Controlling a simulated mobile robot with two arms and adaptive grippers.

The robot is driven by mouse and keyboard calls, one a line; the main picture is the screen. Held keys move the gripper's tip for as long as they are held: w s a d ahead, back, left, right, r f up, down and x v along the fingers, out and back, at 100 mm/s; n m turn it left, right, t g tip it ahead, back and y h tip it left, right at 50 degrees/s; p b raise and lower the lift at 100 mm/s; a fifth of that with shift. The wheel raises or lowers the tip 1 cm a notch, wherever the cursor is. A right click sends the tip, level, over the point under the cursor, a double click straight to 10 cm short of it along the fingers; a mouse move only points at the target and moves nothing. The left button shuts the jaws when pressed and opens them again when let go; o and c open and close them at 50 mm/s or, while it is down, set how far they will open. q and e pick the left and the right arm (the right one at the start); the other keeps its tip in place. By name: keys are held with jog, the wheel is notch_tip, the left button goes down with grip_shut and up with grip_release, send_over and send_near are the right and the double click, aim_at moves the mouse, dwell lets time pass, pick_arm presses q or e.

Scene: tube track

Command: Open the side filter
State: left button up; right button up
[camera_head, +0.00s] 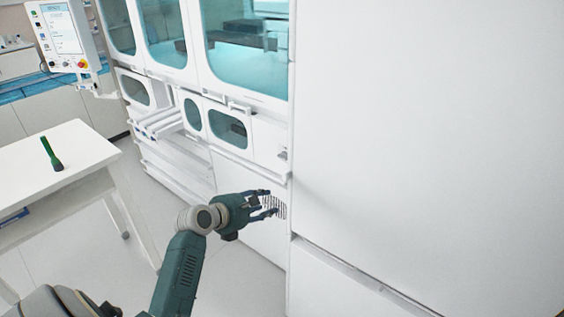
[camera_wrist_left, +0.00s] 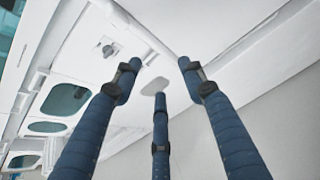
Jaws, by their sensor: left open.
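My left gripper (camera_head: 269,201) is in front of the lower white side panel of the machine (camera_head: 262,235), its fingers spread apart with nothing between them. In the left wrist view the three blue fingers of my left gripper (camera_wrist_left: 160,76) point at a white surface with a small knob or latch (camera_wrist_left: 106,47). I cannot tell whether the fingertips touch it. My right gripper is not in view.
A large smooth white wall (camera_head: 430,120) fills the right side. Windowed machine doors (camera_head: 228,127) and a protruding tray (camera_head: 160,122) are above and left of the gripper. A white table (camera_head: 85,150) with a green-handled tool (camera_head: 52,153) stands at left. Floor between is clear.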

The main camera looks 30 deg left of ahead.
pick_arm(q)
notch_tip(320, 180, up, 9)
jog(key=n+t, duration=0.1)
jog(key=n, duration=0.1)
jog(key=p+x, duration=0.2)
jog(key=x, duration=0.9)
jog(key=shift+a, duration=0.3)
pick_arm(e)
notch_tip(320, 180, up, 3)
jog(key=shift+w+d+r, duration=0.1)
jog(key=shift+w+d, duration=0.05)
pick_arm(q)
jog(key=shift+f, duration=0.15)
grip_shut()
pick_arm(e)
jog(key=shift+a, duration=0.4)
